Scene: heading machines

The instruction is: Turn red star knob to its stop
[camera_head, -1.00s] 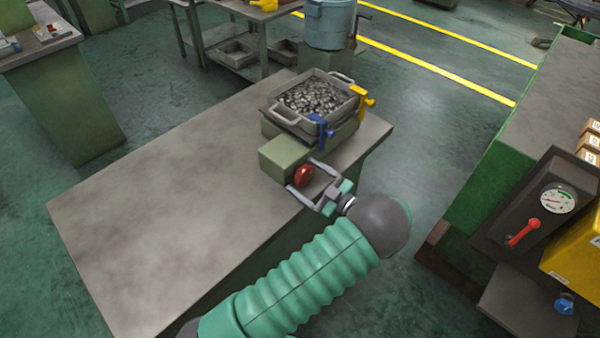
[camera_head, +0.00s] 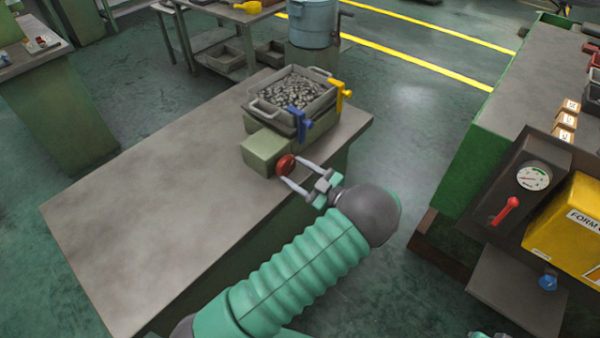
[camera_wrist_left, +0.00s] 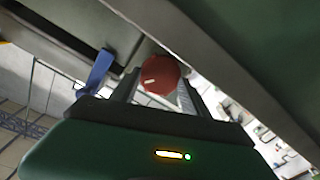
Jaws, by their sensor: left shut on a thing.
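The red star knob (camera_head: 285,165) sits on the front of a pale green block (camera_head: 264,150) at the edge of the grey table. My left gripper (camera_head: 291,168) is shut on the knob, one finger on each side. In the left wrist view the knob (camera_wrist_left: 160,74) shows between the two fingers (camera_wrist_left: 159,88), with a short pale mark on its face. The knob's far side and its shaft are hidden. A small teal and grey bit at the bottom edge of the head view may be my right gripper (camera_head: 490,335); its fingers do not show.
A grey tray of metal pieces (camera_head: 291,92) stands behind the block, with a blue clamp (camera_head: 299,121) and a yellow clamp (camera_head: 342,93) on it. The table's left part (camera_head: 150,215) is bare. A machine with a gauge (camera_head: 533,177) and red lever stands at the right.

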